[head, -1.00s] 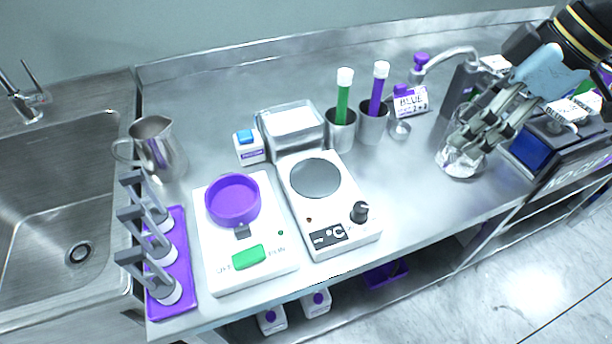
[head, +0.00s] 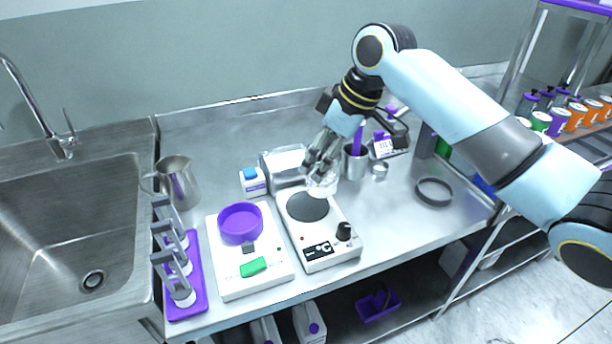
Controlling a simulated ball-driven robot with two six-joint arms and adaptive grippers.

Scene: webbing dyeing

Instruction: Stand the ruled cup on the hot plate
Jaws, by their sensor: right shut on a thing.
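The ruled cup (head: 324,187), a clear glass beaker, is in my right gripper (head: 321,168), which is shut on it. The fingers cover much of the cup, and its rulings cannot be made out. The hot plate (head: 326,245) is a white unit with a round dark grey heating disc (head: 307,206), a black knob and a small display. The cup shows at the disc's upper right edge. I cannot tell whether it touches the hot plate. My left gripper is not in view.
Left of the hot plate is a white scale (head: 262,285) with a purple dish (head: 240,223).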

